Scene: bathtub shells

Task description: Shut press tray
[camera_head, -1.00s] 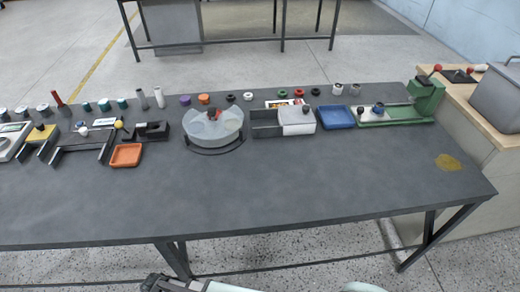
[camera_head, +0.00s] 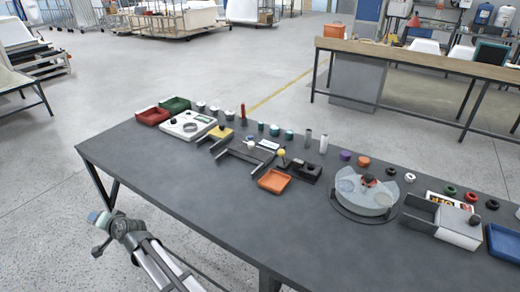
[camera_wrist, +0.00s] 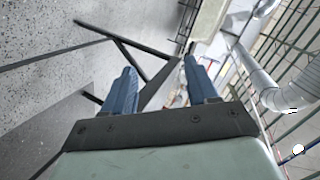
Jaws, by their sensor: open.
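My gripper (camera_wrist: 158,65) is open in the wrist view, with two blue fingers apart and nothing between them. In the head view my gripper (camera_head: 96,232) is at the lower left, off the bench's front edge and far from the tools. The green press seen earlier at the bench's right end is outside the head view now, so its tray is not visible. A grey tray unit with a pale cover (camera_head: 459,226) stands at the right. I cannot tell whether it belongs to a press.
The dark bench (camera_head: 215,190) has a clear front strip.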

